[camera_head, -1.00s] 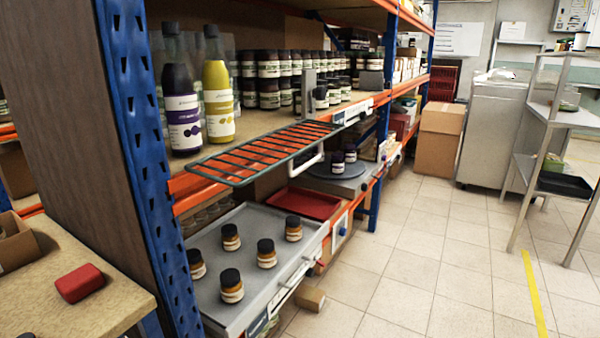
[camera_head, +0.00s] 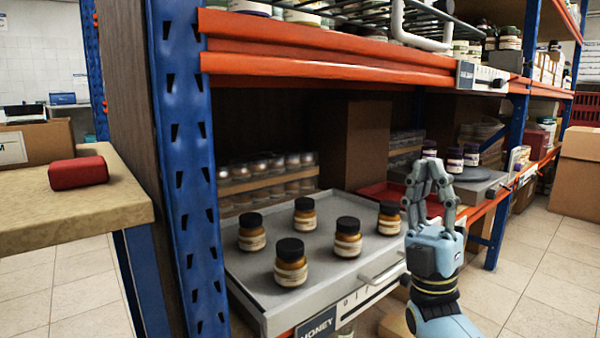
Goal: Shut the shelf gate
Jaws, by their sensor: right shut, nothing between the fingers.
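The shelf gate (camera_head: 448,14), a dark wire grid, shows only in part at the top edge of the head view. It sticks out about level above the orange shelf beam, and its white handle (camera_head: 430,43) hangs below it. The rest of the gate is cut off by the frame. My right gripper (camera_head: 430,166) is shut and empty, with its fingers pointing up. In the picture it is below the gate handle and apart from it, in front of the lower shelf. My left gripper is not in view.
A grey pull-out tray (camera_head: 240,275) with several amber jars stands left of my right gripper. A blue post (camera_head: 185,150) rises at the left. A wooden table (camera_head: 120,205) holds a red block (camera_head: 78,172). Open tiled floor (camera_head: 530,255) lies at the right.

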